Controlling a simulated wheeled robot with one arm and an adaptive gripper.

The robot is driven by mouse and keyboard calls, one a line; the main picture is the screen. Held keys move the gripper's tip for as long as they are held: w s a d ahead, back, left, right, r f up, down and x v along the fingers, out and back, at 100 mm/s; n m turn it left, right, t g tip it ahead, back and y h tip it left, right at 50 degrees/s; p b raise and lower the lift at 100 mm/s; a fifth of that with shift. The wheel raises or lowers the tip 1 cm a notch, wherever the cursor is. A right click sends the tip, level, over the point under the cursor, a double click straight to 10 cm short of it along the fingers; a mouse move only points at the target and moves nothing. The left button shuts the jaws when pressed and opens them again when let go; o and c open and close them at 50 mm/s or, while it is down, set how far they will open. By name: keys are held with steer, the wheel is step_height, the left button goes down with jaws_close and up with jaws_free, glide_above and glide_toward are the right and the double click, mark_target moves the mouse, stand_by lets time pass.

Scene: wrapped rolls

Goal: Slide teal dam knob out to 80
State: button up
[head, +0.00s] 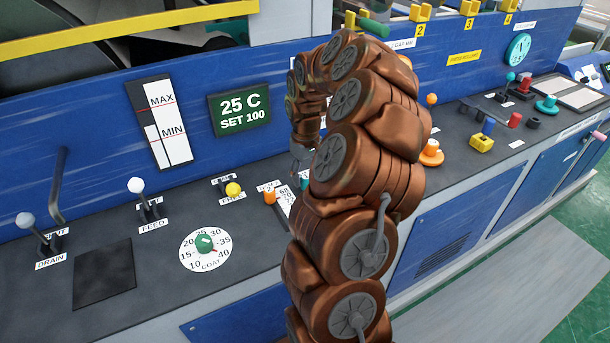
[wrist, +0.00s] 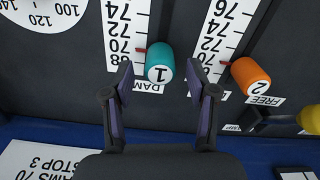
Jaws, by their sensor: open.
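The teal dam knob (wrist: 159,62), marked 1, stands at the foot of a white scale (wrist: 126,30) in the wrist view. A DAM label lies by it, partly hidden. The red mark beside it sits near 70 on the scale. My gripper (wrist: 160,76) is open, with one finger to each side of the teal knob in the picture and a gap on both sides. I cannot tell how far above the panel the fingertips are. In the head view my arm hides most of this area, and a bit of teal (head: 304,182) shows beside it.
A yellow knob (wrist: 308,120) is farther right. In the head view, a round COAT dial (head: 205,262) and levers stand to the left.

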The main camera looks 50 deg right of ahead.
steer(key=shift+f, duration=0.9)
jaws_close()
